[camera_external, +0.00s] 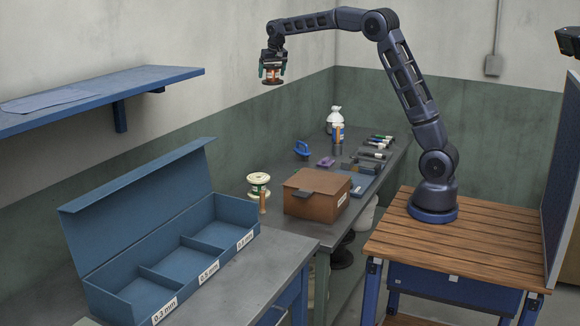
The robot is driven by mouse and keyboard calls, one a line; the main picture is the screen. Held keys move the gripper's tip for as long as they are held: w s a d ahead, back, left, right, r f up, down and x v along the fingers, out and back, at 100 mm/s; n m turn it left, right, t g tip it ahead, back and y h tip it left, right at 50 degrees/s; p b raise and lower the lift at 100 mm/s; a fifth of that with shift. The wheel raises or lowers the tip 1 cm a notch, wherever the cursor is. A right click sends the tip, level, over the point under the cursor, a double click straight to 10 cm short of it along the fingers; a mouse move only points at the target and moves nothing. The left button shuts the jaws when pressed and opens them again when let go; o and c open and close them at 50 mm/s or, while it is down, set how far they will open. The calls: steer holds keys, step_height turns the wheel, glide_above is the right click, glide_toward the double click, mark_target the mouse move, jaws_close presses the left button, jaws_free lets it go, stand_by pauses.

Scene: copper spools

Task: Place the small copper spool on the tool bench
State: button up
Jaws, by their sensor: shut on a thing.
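My gripper (272,72) is high in the air near the back wall, pointing down. It is shut on a small copper spool (272,80), which hangs upright between the fingers. The spool has a copper-coloured winding and a dark lower flange. A grey metal bench (228,276) with a blue frame stands at the front. A second grey bench top (290,232) runs behind it along the wall, below my gripper. The frame does not make clear which of these is the tool bench.
A blue open-lidded box (250,222) with labelled compartments stands on the front bench. On the back bench are a brown box (316,204), a cream spool (258,184), a white bottle (334,116), a blue clamp-like tool (302,148) and several small tools. A blue shelf (150,80) juts out at left.

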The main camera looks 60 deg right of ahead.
steer(key=a+n+y, duration=0.1)
steer(key=a+n, duration=0.4)
steer(key=a, duration=2.6)
steer(key=s+a+n+y, duration=0.15)
steer(key=s+a, duration=0.35)
steer(key=a, duration=0.7)
steer(key=s+a+n, duration=0.3)
steer(key=s+a, duration=0.3)
steer(key=a, duration=0.6)
steer(key=n+y, duration=0.2)
steer(key=n, duration=0.5)
glide_above(258, 275)
step_height(258, 275, down, 16)
steer(key=shift+m, duration=0.25)
step_height(258, 275, down, 21)
steer(key=shift+f, duration=0.15)
steer(key=shift+f, duration=0.1)
